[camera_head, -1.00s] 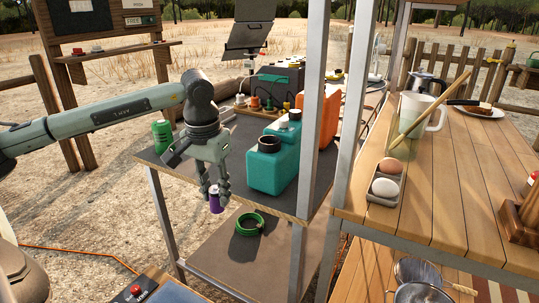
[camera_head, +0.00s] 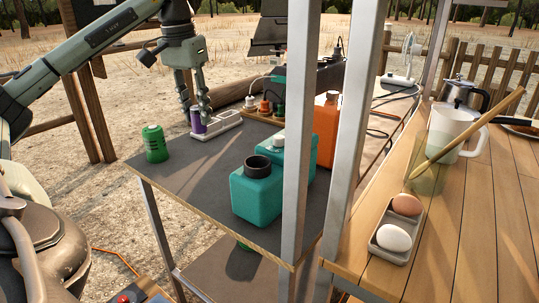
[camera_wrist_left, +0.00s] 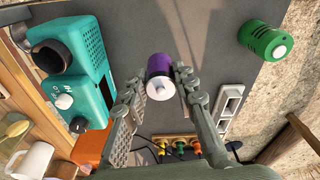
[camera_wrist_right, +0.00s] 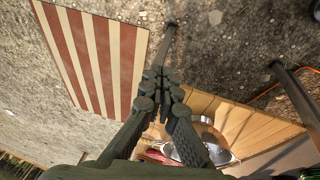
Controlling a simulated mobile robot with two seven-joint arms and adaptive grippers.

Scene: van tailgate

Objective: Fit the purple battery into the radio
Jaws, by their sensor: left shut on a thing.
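My left gripper (camera_head: 191,108) is shut on the purple battery (camera_head: 198,122) and holds it over the dark tabletop (camera_head: 205,185). In the left wrist view the battery (camera_wrist_left: 159,70) stands between the two fingertips, its pale end facing the camera. In the head view a post partly hides that case (camera_head: 274,150). My right gripper (camera_wrist_right: 162,85) looks shut and empty, away from these things.
A white slotted holder (camera_head: 217,126) is close to the battery. A green canister (camera_head: 155,144) stands at the table's left. The front-left tabletop is clear.

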